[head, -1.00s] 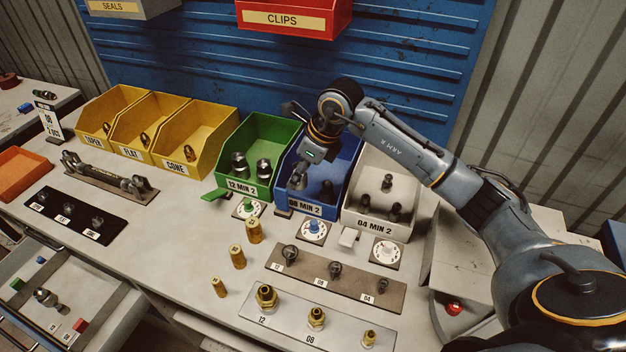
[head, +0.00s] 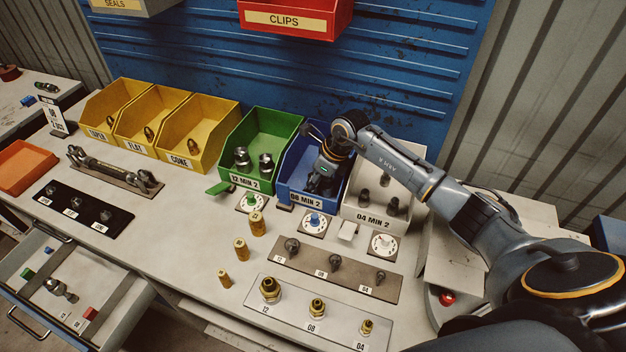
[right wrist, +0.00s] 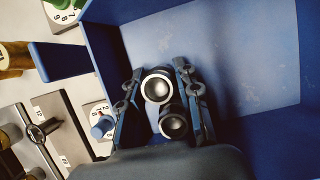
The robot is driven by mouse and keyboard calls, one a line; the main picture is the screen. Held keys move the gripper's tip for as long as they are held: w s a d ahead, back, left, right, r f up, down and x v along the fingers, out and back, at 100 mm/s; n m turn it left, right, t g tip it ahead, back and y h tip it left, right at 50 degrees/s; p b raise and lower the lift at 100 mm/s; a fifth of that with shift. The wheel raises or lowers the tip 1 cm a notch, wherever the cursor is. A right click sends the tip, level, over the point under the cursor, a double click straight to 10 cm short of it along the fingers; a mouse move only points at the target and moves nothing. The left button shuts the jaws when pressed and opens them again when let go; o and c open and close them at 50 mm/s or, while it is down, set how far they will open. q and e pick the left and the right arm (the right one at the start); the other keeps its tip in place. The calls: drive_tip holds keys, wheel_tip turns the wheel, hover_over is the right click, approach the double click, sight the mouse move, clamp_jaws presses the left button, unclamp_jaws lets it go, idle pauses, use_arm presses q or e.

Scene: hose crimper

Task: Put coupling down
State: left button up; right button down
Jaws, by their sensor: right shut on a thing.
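The blue bin labelled 08 MIN 2 (head: 308,197) stands on the bench between the green and white bins. My right gripper (head: 319,182) is down inside it, shut on a dark metal coupling. The right wrist view shows two round, hollow-ended couplings between the fingers, one at the tips (right wrist: 157,86) and one lower in the picture (right wrist: 174,122). They are close together, and I cannot tell which one is gripped. Whether the held coupling touches the bin floor is hidden in the head view. My left gripper is out of view.
The green bin (head: 245,182) with metal couplings is at left, the white bin (head: 376,218) at right. Dials, brass fittings (head: 257,224) and sample plates (head: 340,275) lie in front. The blue bin's walls rise close around my gripper; its floor has free room in the wrist view.

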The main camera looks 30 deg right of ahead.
drive_tip(key=c, duration=1.4)
unclamp_jaws()
drive_tip(key=shift+f, duration=0.15)
drive_tip(key=o, duration=0.4)
drive_tip(key=shift+o, duration=0.2)
drive_tip(key=shift+r, duration=0.3)
drive_tip(key=b+v, duration=0.2)
drive_tip(key=v, duration=0.8)
drive_tip(key=shift+d+r, duration=0.1)
drive_tip(key=shift+r, duration=0.15)
drive_tip(key=shift+s+d+r, duration=0.15)
drive_tip(key=shift+s+r, duration=0.1)
drive_tip(key=shift+r, duration=0.35)
